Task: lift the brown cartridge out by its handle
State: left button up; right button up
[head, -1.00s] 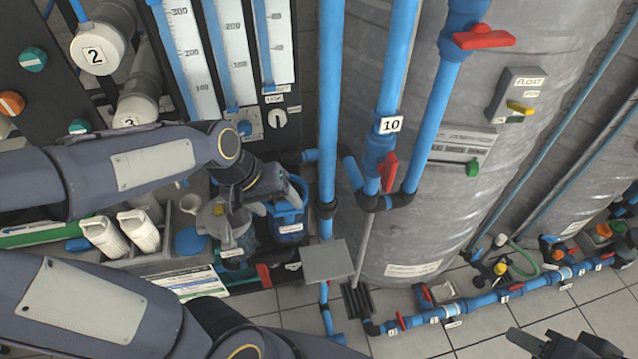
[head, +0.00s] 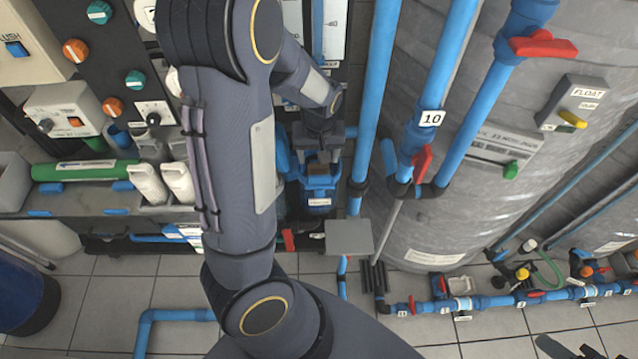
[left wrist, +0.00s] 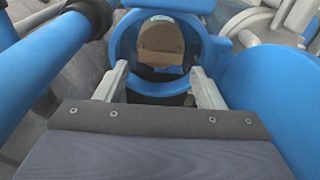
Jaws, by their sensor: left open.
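The brown cartridge (left wrist: 161,44) shows its rounded top inside a blue round housing (left wrist: 119,42) in the left wrist view. A dark gap lies below the cartridge's top. In the head view, a bit of brown (head: 318,169) shows at the blue housing (head: 318,200), under my left gripper (head: 320,152). In the left wrist view my left gripper (left wrist: 160,86) is open, with its two pale fingers apart at the near side of the housing and nothing between them. I cannot tell whether the fingers touch it. My right gripper (head: 568,347) shows only partly at the bottom right edge.
Blue pipes (head: 375,100) and a large grey tank (head: 460,190) stand right of the housing. A grey plate (head: 349,237) lies in front. Two white bottles (head: 178,182) stand at the left. In the left wrist view, thick blue parts flank the fingers closely.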

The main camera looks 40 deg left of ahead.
aim_at(319, 166)
pick_arm(q)
notch_tip(319, 166, down, 6)
jog(key=shift+f, duration=0.15)
jog(key=shift+c, duration=0.3)
jog(key=c, duration=0.6)
